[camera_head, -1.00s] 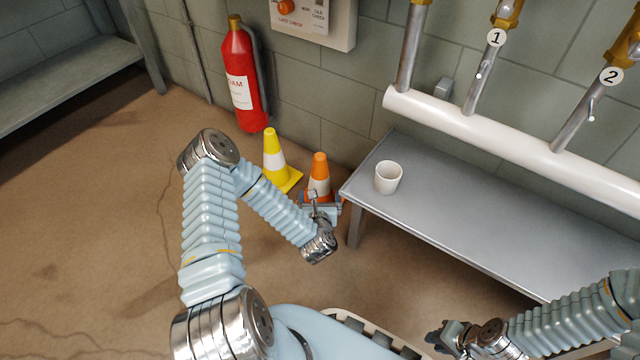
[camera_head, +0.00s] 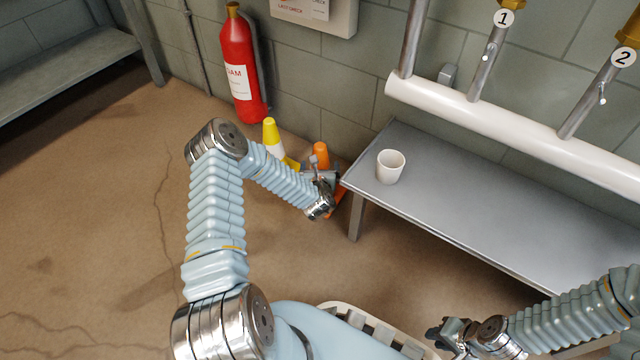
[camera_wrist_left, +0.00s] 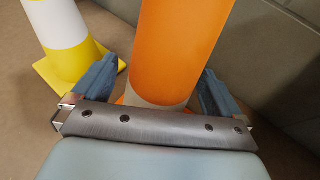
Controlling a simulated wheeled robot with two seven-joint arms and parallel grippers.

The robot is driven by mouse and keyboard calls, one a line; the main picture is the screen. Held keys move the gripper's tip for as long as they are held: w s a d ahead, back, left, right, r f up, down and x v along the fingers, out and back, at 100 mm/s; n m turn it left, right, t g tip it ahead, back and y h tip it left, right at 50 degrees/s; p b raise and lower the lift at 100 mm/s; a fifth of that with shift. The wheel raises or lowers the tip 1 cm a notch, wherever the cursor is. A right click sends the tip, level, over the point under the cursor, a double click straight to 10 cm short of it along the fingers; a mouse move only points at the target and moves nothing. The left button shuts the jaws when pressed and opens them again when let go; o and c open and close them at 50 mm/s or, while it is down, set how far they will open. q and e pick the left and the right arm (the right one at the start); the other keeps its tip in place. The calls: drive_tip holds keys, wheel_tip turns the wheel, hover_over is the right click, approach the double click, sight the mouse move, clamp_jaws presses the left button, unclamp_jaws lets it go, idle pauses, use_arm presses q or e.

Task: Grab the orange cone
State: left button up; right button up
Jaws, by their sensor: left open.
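The orange cone (camera_head: 321,153) stands on the floor by the wall, beside the table's left end. In the head view my left gripper and wrist hide much of it. In the left wrist view the orange cone (camera_wrist_left: 178,50) rises between the two open fingers of my left gripper (camera_wrist_left: 160,90), with a finger on each side. I cannot tell whether either finger touches it. My left gripper (camera_head: 322,178) also shows in the head view, low at the cone. My right gripper (camera_head: 440,332) is at the lower right, away from the cone; its jaw state is unclear.
A yellow cone with a white band (camera_head: 270,138) stands just left of the orange one, close to my left gripper. A grey table (camera_head: 470,200) with a white cup (camera_head: 390,166) is on the right. A red extinguisher (camera_head: 240,70) stands at the wall. The floor at left is clear.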

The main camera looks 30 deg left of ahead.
use_arm(q)
drive_tip(key=shift+c, duration=0.3)
drive_tip(key=c, duration=1.6)
drive_tip(key=shift+r, duration=0.1)
drive_tip(key=shift+c, duration=0.2)
